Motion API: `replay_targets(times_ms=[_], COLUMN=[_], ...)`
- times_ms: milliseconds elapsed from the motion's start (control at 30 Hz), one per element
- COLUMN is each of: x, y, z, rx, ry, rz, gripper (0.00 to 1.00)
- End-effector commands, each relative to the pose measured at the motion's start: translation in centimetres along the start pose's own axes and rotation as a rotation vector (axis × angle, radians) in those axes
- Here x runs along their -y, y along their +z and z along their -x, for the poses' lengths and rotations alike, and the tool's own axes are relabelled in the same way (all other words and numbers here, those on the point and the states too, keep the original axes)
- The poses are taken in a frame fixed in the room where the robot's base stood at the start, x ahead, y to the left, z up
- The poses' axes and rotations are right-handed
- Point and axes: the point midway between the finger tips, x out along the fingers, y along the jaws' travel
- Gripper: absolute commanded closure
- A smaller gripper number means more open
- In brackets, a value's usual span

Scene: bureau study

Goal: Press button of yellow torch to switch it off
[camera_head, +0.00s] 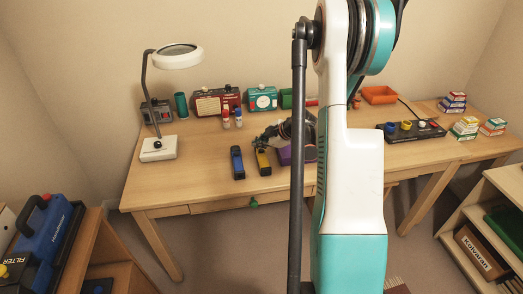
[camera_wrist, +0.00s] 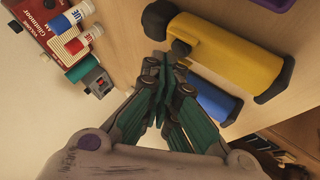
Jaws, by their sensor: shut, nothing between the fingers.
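The yellow torch (camera_head: 263,161) lies on the desk near its front edge; in the wrist view its yellow body (camera_wrist: 228,50) with black ends fills the upper right. A small black knob sticks out from its side close to my fingertips; I cannot tell whether it is the button. No light from the torch can be made out. My gripper (camera_wrist: 163,65) is shut and empty, its green-padded fingertips together beside the torch's black end. I cannot tell if they touch it. In the head view my gripper (camera_head: 268,131) is small and partly hidden by my arm.
A blue torch (camera_head: 237,162) lies just left of the yellow one. A purple object (camera_head: 289,156) is close on its right. Glue bottles (camera_head: 226,118), a red radio (camera_head: 212,102) and a lamp (camera_head: 158,148) stand behind and left. The desk front left is clear.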

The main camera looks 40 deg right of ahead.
Motion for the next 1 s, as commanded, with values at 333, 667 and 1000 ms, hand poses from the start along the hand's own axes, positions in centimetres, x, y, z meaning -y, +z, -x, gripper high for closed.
replay_targets(times_ms=[333,667,1000], x=[-0.8,-2.3,-3.0], y=[-0.8,-2.3,-3.0], z=[1.1,3.2,4.2], rx=[0.0,0.0,0.0], ry=[0.0,0.0,0.0], rz=[0.0,0.0,0.0], gripper=[1.0,1.0,1.0])
